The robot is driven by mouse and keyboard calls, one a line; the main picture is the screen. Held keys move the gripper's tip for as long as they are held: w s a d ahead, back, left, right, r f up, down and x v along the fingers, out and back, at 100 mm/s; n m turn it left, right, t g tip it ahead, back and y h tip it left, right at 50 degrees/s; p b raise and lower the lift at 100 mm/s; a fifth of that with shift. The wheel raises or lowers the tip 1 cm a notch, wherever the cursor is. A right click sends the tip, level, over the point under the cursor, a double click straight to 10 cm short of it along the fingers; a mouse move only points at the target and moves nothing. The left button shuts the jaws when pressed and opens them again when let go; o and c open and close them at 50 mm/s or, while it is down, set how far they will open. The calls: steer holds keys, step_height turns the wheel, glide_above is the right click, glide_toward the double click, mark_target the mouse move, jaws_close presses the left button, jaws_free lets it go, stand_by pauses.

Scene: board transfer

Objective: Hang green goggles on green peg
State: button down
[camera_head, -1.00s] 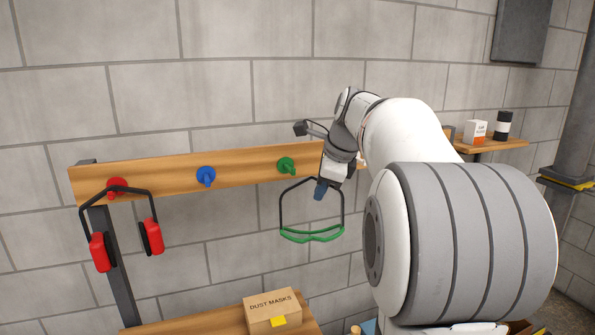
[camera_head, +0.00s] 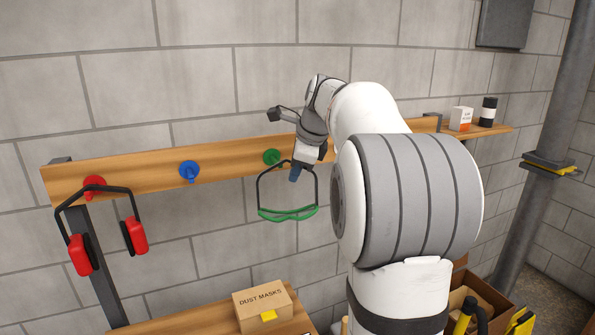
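The green goggles (camera_head: 288,214) hang below my gripper (camera_head: 295,176), their black strap looped upward to the blue fingertips. The gripper appears shut on the strap, though its fingers are partly hidden. The green peg (camera_head: 271,157) is on the wooden board (camera_head: 225,168), just left of and above the fingertips. The top of the strap shows close to the peg in the picture. I cannot tell whether the strap is in front of the peg or over it.
A blue peg (camera_head: 189,171) is bare. Red earmuffs (camera_head: 133,235) hang on the red peg (camera_head: 93,184). A dust-mask box (camera_head: 262,306) sits on a wooden surface below. A shelf with a small box (camera_head: 461,118) and a dark canister (camera_head: 487,111) is at right.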

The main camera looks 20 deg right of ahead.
steer(key=w+f+p, duration=0.1)
steer(key=w+p, duration=0.1)
steer(key=w, duration=0.4)
steer(key=shift+w+f+p, duration=0.25)
steer(key=shift+p, duration=0.15)
stand_by(0.3)
stand_by(0.6)
